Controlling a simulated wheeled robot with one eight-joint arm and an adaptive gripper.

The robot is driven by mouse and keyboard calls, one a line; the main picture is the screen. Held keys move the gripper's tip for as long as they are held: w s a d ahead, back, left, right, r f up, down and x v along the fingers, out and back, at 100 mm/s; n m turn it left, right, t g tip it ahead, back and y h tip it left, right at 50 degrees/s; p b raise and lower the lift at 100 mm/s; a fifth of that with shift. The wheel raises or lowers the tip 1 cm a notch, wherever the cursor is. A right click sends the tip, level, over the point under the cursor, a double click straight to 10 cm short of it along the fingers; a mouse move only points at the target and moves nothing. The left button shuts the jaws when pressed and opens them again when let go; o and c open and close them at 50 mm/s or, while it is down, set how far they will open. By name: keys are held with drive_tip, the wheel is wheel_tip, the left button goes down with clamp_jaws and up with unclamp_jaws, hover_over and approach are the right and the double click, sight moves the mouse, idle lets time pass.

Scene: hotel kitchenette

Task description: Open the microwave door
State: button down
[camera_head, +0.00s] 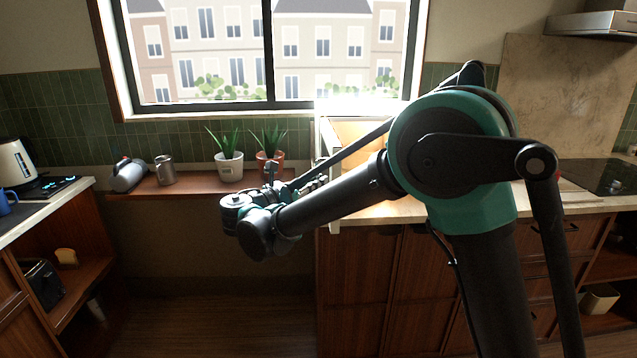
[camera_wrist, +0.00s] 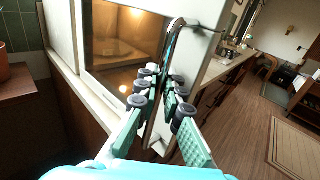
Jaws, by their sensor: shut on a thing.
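The microwave (camera_wrist: 62,35) has a pale casing and stands at the left of the wrist view. Its door window (camera_wrist: 125,45) shows a warm lit glow. A slim dark vertical handle (camera_wrist: 173,38) runs along the door's right side. My gripper (camera_wrist: 165,84) has its green fingers with dark round pads on both sides of the handle's lower part, shut on it. In the head view the microwave (camera_head: 322,140) is on the counter, mostly hidden behind my arm, and my gripper (camera_head: 312,184) is at its front left. I cannot tell whether the door is ajar.
A kettle (camera_head: 17,163) stands on the left counter. The floor (camera_head: 220,310) is clear.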

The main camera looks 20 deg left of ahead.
drive_tip(key=c, duration=1.9)
unclamp_jaws()
drive_tip(key=shift+w, duration=0.1)
drive_tip(key=v, duration=1.2)
